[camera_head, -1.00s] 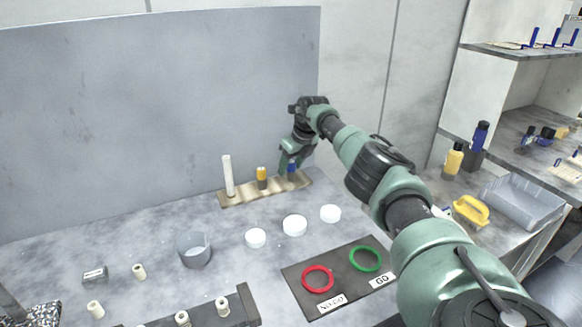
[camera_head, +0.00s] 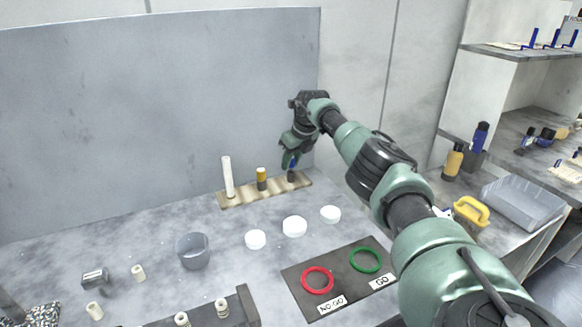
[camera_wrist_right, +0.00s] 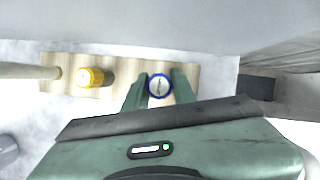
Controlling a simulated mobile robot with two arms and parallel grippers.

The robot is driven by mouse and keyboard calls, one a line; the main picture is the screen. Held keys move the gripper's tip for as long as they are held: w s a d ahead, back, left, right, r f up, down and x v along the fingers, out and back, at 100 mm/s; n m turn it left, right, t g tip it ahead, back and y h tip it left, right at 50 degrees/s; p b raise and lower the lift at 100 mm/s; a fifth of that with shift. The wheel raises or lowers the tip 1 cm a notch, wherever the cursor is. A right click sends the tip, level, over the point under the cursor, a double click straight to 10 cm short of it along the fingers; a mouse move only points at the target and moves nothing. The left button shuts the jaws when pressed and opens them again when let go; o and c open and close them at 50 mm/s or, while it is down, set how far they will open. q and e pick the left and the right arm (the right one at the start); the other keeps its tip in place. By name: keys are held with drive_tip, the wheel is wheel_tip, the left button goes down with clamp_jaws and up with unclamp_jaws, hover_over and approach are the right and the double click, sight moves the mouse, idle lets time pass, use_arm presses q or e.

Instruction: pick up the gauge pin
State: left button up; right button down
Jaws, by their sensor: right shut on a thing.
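The gauge pin (camera_head: 294,164) has a blue body and a dark lower part. It is at the right end of a wooden rack (camera_head: 237,196) by the back panel. My right gripper (camera_head: 290,160) is shut on it. In the right wrist view, the round end of the pin (camera_wrist_right: 160,86), with a blue rim and pale face, sits between the two fingers (camera_wrist_right: 160,90). The dark lower part shows below the gripper, close to the rack; I cannot tell whether it is clear of its hole. My left gripper is not in view.
A yellow pin (camera_head: 262,178) and a tall white rod (camera_head: 228,177) stand in the same rack. In front are white discs (camera_head: 294,226), a grey cup (camera_head: 192,251), and a dark board (camera_head: 341,297) with red and green rings. A yellow handle (camera_head: 471,211) and grey bin (camera_head: 522,203) are at right.

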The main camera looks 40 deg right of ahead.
wheel_tip(320, 180, up, 10)
drive_tip(key=shift+r, duration=0.2)
wheel_tip(320, 180, up, 7)
drive_tip(key=p, duration=0.5)
drive_tip(key=shift+r, duration=0.2)
